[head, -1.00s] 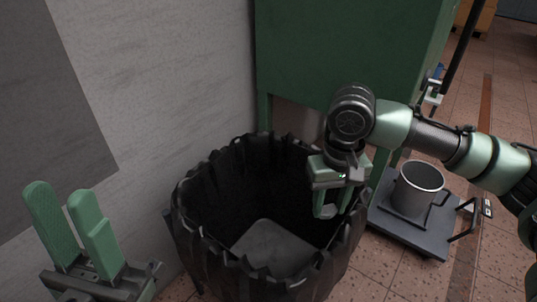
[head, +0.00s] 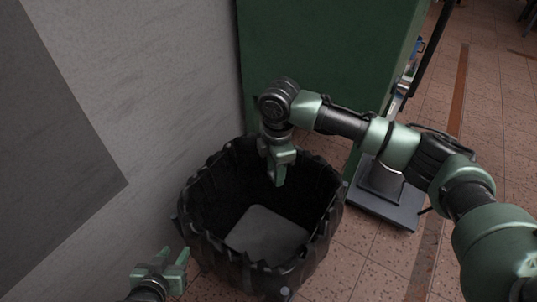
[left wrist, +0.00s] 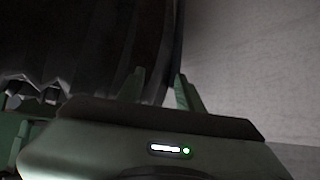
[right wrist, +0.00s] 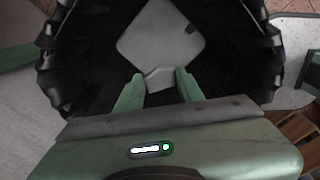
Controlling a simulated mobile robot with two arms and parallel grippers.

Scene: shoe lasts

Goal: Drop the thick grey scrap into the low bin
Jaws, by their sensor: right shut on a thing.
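The low bin (head: 190,215) is a black, ragged-rimmed container with a pale grey floor, standing against the wall. My right gripper (head: 278,181) hangs over the bin's opening, towards its back, pointing down. In the right wrist view its fingers (right wrist: 158,86) are closed on a small light grey piece, the grey scrap (right wrist: 158,77), held above the bin floor. The head view does not show the scrap clearly. My left gripper (head: 165,262) is beside the bin at the front left, its fingers apart with nothing between them; it also shows in the left wrist view (left wrist: 158,82).
A grey wall (head: 130,90) runs along the left. A tall green cabinet (head: 320,60) stands behind the bin. A dark low platform (head: 395,213) sits right of the bin, partly behind my right arm. Tiled floor (head: 385,265) is clear at the front right.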

